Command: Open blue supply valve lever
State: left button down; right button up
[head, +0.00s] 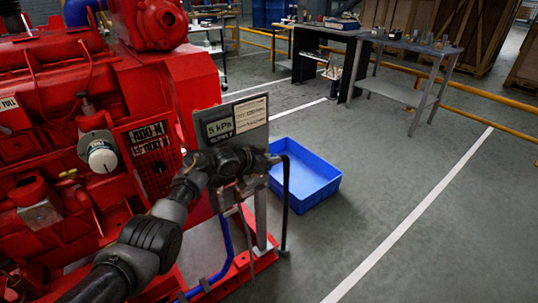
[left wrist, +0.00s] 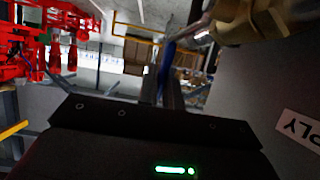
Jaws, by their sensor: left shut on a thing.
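My left gripper (head: 262,160) reaches in from the left in the head view, in front of the grey panel (head: 240,115) with its "5 kPa" and "SUPPLY" labels. In the left wrist view, the fingers of the left gripper (left wrist: 168,88) are close together, shut on the narrow blue lever (left wrist: 165,62). A brass-coloured valve body (left wrist: 250,22) shows at the top right of that view, beside the lever. In the head view my gripper and wrist hide the lever and the valve. The lever's exact angle is hard to tell. My right gripper is out of view.
The red pumpset (head: 60,130) fills the left side. A blue hose (head: 226,250) runs down below the panel. A blue crate (head: 310,187) stands on the floor behind the panel. Workbenches (head: 415,47) stand at the back. The floor at right is clear.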

pick_arm(q)
jog(key=shift+w+d, duration=0.2)
jog(key=shift+d+f+g+y, duration=0.1)
jog(key=shift+f+g+y, duration=0.1)
jog(key=shift+g+y, duration=0.2)
jog(key=shift+w+d+f+g+y+b, duration=0.2)
jog(key=shift+d+f+g+y+b, duration=0.1)
jog(key=shift+y+b, duration=0.2)
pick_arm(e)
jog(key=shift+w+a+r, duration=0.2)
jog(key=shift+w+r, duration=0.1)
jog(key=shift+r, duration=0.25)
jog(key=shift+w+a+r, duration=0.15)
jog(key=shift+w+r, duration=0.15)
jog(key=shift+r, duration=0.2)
pick_arm(q)
jog(key=c, duration=1.6)
grip_release()
jog(key=shift+o, duration=0.2)
jog(key=shift+r, duration=0.1)
